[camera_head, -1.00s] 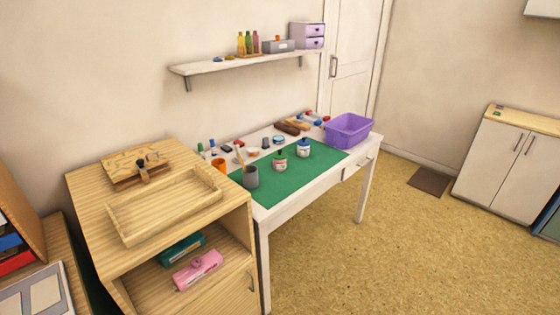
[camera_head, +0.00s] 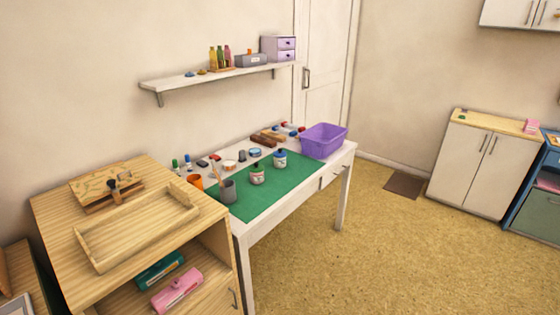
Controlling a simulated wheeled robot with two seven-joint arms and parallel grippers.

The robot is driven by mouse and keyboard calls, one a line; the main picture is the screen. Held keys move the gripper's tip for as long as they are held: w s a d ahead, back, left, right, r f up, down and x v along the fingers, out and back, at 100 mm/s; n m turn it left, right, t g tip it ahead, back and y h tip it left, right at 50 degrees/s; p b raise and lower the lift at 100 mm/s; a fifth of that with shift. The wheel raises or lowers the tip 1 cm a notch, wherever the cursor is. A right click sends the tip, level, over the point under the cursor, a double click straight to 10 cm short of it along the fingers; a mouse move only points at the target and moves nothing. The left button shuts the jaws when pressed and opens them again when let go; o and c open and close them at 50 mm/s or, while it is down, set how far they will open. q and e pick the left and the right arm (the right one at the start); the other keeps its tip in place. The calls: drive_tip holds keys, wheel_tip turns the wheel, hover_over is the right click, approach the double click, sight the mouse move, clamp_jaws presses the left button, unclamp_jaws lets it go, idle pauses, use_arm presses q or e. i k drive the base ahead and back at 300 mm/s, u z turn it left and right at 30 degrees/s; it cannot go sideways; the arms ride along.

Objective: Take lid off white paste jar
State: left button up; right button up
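A small jar with a whitish body and dark top (camera_head: 257,175) stands on the green mat (camera_head: 268,193) on the white table. A second whitish jar with a blue top (camera_head: 280,159) stands on the mat to its right. Both jars look closed, and I cannot tell from here which one is the white paste jar. Neither of my grippers is in view.
A grey cup (camera_head: 227,191) with a brush and an orange cup (camera_head: 195,181) stand left of the jars. A purple basket (camera_head: 323,140) stands at the table's right end. A wooden cabinet (camera_head: 65,228) adjoins the table's left. Open floor (camera_head: 400,250) lies in front.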

sight(278, 163)
drive_tip(key=z, duration=1.4)
drive_tip(key=i, duration=4.2)
drive_tip(key=u, duration=3.6)
